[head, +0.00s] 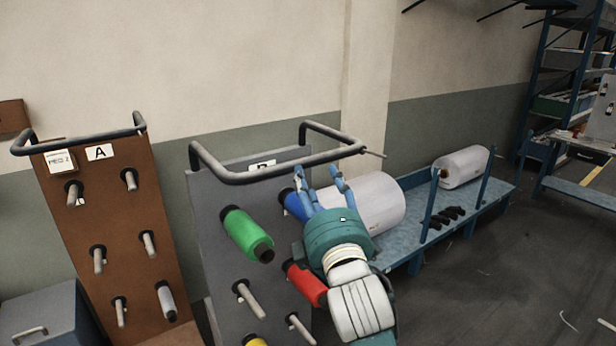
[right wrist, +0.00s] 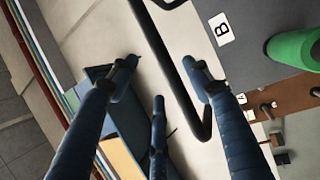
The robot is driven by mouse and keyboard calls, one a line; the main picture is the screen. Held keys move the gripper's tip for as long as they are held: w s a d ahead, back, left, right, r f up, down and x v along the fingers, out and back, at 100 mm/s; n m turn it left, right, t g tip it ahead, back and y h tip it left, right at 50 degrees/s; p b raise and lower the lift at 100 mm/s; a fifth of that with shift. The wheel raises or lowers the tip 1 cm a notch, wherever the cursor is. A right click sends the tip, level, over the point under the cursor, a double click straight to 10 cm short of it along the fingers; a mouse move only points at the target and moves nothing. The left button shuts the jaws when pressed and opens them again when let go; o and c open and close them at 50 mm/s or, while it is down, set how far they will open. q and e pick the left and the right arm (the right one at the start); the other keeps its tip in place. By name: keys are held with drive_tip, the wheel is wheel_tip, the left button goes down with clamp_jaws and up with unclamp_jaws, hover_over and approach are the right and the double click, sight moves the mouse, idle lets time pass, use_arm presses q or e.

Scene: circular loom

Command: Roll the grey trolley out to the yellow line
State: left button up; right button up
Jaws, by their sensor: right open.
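The grey trolley (head: 218,283) is an upright grey panel with a dark tube handle (head: 250,178) along its top and a "B" label. It carries green, blue, red and yellow spools on pegs. My right gripper (head: 318,178) is open at the right part of the handle, fingers pointing toward the wall. In the right wrist view the dark handle (right wrist: 172,75) runs between the spread fingers of the gripper (right wrist: 160,80), with no grip visible. My left gripper is out of view.
A brown trolley (head: 150,255) labelled "A" stands left of the grey one. Behind my right arm is a low blue platform (head: 480,208) with large white rolls (head: 463,166). A blue shelf rack (head: 538,105) stands at the right. Dark floor (head: 500,280) at lower right is open.

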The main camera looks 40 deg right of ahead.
sight(309, 163)
drive_tip(key=p+x, duration=0.1)
drive_tip(key=x, duration=0.6)
drive_tip(key=shift+w+r, duration=0.1)
drive_tip(key=shift+r, duration=0.1)
drive_tip(key=shift+w+d+p, duration=0.3)
drive_tip(key=shift+w, duration=0.25)
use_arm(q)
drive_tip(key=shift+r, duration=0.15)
use_arm(e)
clamp_jaws()
